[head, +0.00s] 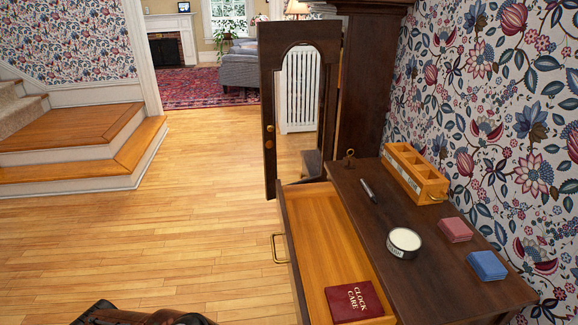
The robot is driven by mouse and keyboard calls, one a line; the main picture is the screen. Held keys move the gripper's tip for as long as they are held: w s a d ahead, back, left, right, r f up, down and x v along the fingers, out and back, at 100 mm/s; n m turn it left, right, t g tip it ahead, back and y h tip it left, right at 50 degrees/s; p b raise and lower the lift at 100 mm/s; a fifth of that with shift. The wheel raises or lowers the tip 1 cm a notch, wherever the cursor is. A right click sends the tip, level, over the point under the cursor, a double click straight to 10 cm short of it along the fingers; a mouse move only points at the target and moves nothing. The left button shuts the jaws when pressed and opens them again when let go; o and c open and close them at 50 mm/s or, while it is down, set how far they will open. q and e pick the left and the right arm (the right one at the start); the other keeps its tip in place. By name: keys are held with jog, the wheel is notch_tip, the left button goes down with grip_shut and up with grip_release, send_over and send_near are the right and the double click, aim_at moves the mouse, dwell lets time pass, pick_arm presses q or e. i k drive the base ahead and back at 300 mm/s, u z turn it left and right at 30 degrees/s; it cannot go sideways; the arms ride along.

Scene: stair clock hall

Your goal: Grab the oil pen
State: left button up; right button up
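A slim dark pen with a lighter silver-grey part, which looks like the oil pen (369,190), lies on the dark wooden cabinet top (432,274). It lies between the round tin and the brass key, left of the wooden box. Nothing touches it. Neither gripper can be made out in the head view. Only a dark part of my own body shows at the bottom edge, left of the drawer.
An open drawer (328,232) juts left, holding a red "Clock Care" book (353,302). A glazed clock door (270,118) stands open behind. The top bears a tin (403,243), key (349,158), compartment box (420,177), pink stack (454,230) and blue stack (487,265). Floor at left is clear.

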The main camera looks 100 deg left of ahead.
aim_at(367, 190)
jog(key=u, duration=2.15)
